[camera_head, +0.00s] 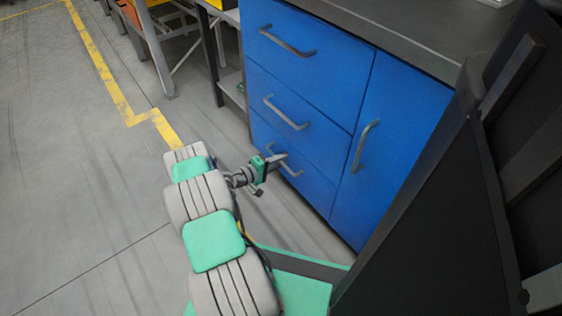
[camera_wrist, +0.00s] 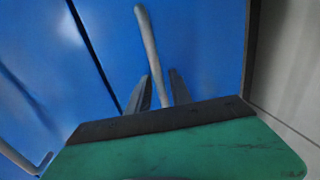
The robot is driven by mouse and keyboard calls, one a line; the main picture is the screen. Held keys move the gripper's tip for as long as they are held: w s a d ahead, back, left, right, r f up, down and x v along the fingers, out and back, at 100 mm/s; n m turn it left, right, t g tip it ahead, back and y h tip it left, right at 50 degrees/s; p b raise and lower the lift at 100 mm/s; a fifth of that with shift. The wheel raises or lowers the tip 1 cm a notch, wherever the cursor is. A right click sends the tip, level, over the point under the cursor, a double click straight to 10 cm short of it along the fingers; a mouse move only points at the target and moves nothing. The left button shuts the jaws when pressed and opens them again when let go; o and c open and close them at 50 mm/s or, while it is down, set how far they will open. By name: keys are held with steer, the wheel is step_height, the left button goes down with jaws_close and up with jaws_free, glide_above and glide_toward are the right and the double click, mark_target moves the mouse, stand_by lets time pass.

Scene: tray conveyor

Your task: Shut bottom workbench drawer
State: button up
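The blue workbench's bottom drawer (camera_head: 305,185) is the lowest of three stacked drawer fronts. In the head view it looks flush or nearly flush with the fronts above. Its grey bar handle (camera_head: 290,171) is partly hidden by my gripper (camera_head: 272,160), which is at the handle's left part. In the wrist view the handle (camera_wrist: 147,42) runs down between the two dark fingertips of my gripper (camera_wrist: 160,80). The fingers are apart, one on each side of the bar, with some gap showing. Whether either finger touches the bar is unclear.
The middle drawer handle (camera_head: 286,113) and top drawer handle (camera_head: 287,42) stick out above. A blue door (camera_head: 390,140) is to the right under the dark worktop (camera_head: 400,35). A metal shelf stand (camera_head: 230,85) is at the left. Open floor (camera_head: 75,180) lies left of my arm.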

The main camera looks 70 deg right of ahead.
steer(key=shift+o, duration=0.4)
steer(key=p+v, duration=0.2)
steer(key=v, duration=0.6)
steer(key=shift+s, duration=0.1)
